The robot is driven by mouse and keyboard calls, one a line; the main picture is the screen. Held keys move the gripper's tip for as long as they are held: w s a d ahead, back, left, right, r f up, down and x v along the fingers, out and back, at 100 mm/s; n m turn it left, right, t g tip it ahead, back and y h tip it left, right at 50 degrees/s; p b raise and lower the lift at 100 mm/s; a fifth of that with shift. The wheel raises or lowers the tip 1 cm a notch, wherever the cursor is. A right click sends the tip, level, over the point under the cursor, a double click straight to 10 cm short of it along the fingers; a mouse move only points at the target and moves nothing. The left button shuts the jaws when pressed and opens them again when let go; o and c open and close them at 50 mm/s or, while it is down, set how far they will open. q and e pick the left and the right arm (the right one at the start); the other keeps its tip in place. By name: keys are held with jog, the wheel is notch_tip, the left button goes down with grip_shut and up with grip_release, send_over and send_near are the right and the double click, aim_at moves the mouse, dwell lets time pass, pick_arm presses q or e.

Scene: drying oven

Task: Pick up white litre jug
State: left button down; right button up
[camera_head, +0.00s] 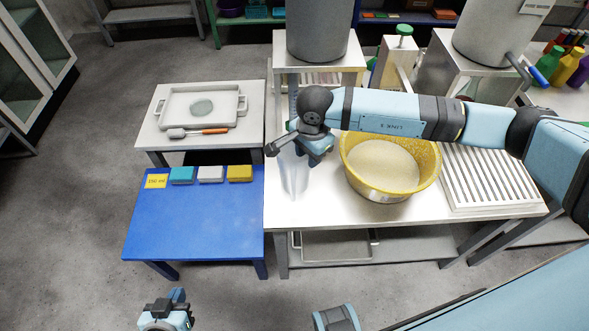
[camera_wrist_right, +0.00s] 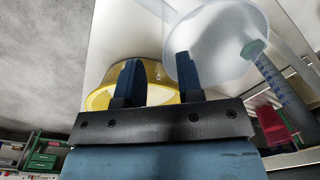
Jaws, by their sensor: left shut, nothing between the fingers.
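The white litre jug (camera_head: 292,175) is translucent and stands on the white table, left of the yellow bowl (camera_head: 375,187). My right gripper (camera_head: 316,157) is above and beside the jug, between it and the bowl, and partly covers its top. In the right wrist view its two blue fingers (camera_wrist_right: 160,80) are apart with nothing held between them. A translucent round shape, apparently the jug (camera_wrist_right: 212,42), shows beside and behind the right-hand finger. Whether they touch I cannot tell. My left gripper (camera_head: 177,300) is shut and empty at the bottom edge, away from the tables.
The yellow bowl holds pale grains. A slatted white rack (camera_head: 490,178) lies to its right. A blue table (camera_head: 190,225) with coloured blocks stands left, its front clear. A grey tray (camera_head: 238,104) with a dish and a spatula (camera_head: 200,132) stand behind it.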

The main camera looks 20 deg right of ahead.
aim_at(306, 164)
jog(key=shift+w+a+f+p, duration=0.1)
jog(key=shift+w+f+p, duration=0.15)
jog(key=shift+f, duration=1.25)
jog(key=shift+w+f+p, duration=0.1)
jog(key=shift+w+f, duration=0.1)
jog(key=shift+f, duration=1.25)
grip_shut()
